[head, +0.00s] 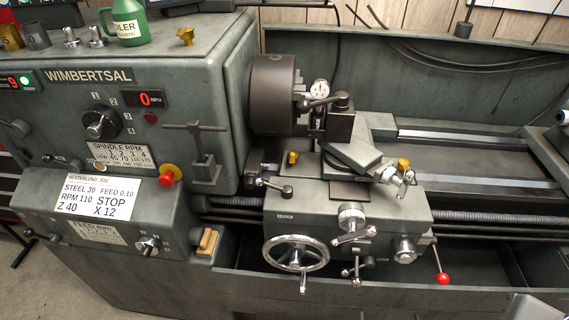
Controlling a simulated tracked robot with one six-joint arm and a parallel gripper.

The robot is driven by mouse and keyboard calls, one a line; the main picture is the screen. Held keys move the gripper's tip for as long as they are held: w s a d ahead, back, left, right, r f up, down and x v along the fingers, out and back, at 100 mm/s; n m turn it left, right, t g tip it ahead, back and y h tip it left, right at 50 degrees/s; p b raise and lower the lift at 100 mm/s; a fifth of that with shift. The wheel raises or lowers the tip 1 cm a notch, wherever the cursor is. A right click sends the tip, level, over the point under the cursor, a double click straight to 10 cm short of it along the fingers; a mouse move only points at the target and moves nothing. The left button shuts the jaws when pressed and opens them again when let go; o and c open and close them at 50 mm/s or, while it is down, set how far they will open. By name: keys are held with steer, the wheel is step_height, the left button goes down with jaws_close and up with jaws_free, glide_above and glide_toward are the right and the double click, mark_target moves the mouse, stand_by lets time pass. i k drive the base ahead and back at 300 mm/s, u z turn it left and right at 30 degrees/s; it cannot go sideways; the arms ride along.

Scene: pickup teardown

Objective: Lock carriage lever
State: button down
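The lathe carriage (330,212) sits on the bed, right of the headstock. I cannot tell for sure that this is the carriage lever. A red-knobbed lever (442,277) hangs from the carriage's right end.
The handwheel (296,254) and several crank handles stick out from the apron. The tool post (331,122) and chuck (273,95) rise behind the short lever. A T-handled chuck key (195,140) stands on the headstock side. The bed (480,187) right of the carriage is clear.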

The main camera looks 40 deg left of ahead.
mark_target(286, 191)
steer(key=z, duration=1.65)
steer(key=k, duration=1)
steer(key=u, duration=2)
